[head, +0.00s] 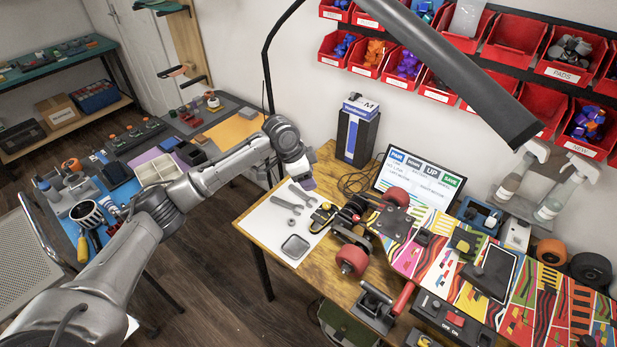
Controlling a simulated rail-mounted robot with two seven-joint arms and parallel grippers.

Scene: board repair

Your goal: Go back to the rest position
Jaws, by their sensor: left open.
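My left arm reaches in from the lower left of the head view. Its gripper (303,183) is open and hangs over the back left part of the wooden workbench (248,225), above the white mat (268,228). Its fingers are small and partly hidden by the wrist. I see nothing between them. My right gripper is not in the head view.
A colourful skateboard deck (430,248) with red wheels (352,260) lies across the bench. Tools lie on the mat. A dark lamp arm (440,60) hangs above. Red bins (515,40) line the wall. A box (357,130) and a screen (415,180) stand behind.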

